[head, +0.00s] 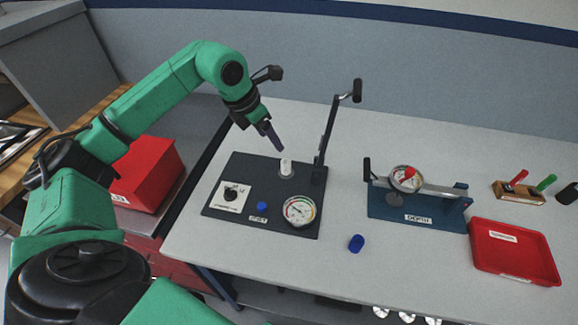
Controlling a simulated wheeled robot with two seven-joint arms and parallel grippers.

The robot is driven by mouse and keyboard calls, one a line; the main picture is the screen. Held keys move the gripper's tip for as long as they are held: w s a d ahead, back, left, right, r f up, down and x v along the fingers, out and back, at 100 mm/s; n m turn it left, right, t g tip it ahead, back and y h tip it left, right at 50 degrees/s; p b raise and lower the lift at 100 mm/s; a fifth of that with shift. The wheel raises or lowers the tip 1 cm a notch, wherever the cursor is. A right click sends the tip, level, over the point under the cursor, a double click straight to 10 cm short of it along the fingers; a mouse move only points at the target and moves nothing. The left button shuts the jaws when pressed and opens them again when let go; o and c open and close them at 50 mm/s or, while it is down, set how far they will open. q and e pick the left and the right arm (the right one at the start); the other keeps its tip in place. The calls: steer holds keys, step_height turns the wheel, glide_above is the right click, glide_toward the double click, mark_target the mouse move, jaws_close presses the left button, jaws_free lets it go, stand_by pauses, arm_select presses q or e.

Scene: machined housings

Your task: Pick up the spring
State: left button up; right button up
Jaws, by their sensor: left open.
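My left gripper (272,137) reaches in from the left with its fingers pointing down. It is open and just above and left of a small white upright piece (286,167) on the dark test fixture (235,178). That piece may be the spring; it is too small to tell its coils. The gripper looks apart from it. The fixture has a raised lever with a black handle (351,92), a round dial (300,210), a blue knob (262,207) and a white plate with a black part. My right gripper is not in view.
A blue depth gauge (420,208) with a dial stands right of the fixture. A red tray (512,251) lies at the right. A loose blue cylinder (356,243) sits near the table's front. A red bin (148,174) is at left. The raised lever stands close right of my gripper.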

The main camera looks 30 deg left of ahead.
mark_target(285, 162)
arm_select(q)
steer(key=p+x, duration=0.2)
steer(key=x, duration=0.4)
steer(key=p+x, duration=0.3)
steer(key=x, duration=0.3)
steer(key=shift+s+d+f, duration=0.15)
steer(key=shift+d+f, duration=0.15)
steer(key=shift+f, duration=0.35)
jaws_close()
